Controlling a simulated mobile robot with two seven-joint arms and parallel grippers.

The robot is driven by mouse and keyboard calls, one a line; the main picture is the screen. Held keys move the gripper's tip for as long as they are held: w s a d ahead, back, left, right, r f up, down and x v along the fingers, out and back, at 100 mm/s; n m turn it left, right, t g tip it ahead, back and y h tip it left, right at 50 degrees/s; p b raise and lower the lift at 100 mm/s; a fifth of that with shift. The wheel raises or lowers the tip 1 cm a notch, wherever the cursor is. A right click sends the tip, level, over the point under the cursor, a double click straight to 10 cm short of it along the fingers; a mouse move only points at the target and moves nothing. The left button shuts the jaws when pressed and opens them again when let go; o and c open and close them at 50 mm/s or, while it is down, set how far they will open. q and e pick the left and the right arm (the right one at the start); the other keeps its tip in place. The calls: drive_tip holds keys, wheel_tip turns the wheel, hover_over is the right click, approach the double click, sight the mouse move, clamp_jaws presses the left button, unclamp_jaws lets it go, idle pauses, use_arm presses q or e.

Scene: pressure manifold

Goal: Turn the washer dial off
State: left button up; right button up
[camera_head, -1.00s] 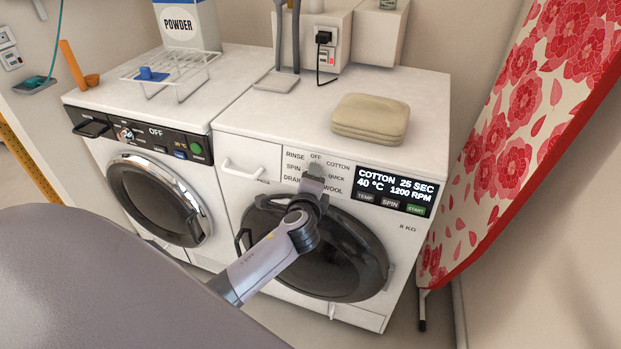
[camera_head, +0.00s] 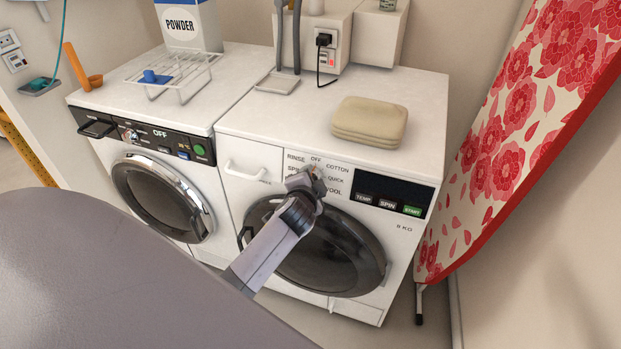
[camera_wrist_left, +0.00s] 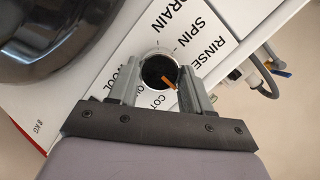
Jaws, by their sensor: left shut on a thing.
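The washer dial (camera_wrist_left: 155,70) is a round black knob with an orange pointer line, on the white washer's (camera_head: 250,155) front panel. My left gripper (camera_head: 310,180) reaches it from the front and covers most of it in the head view. In the wrist view my left gripper (camera_wrist_left: 158,76) has one finger on each side of the dial, shut on it. The pointer aims lower right, between the RINSE and COTTON labels, where the head view shows the OFF label (camera_head: 316,159). The washer's display (camera_head: 394,187) is dark; its lower buttons remain lit. My right gripper is not in view.
A beige folded item (camera_head: 368,122) lies on the washer top. A second machine with a black panel (camera_head: 160,147) stands to the left, with a wire rack (camera_head: 172,78) on it. A floral ironing board (camera_head: 510,130) leans on the right.

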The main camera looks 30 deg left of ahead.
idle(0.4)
use_arm(q)
drive_tip(key=o, duration=1.1)
drive_tip(key=shift+c, duration=0.2)
drive_tip(key=v, duration=0.7)
drive_tip(key=shift+p, duration=0.45)
drive_tip(key=shift+s, duration=0.1)
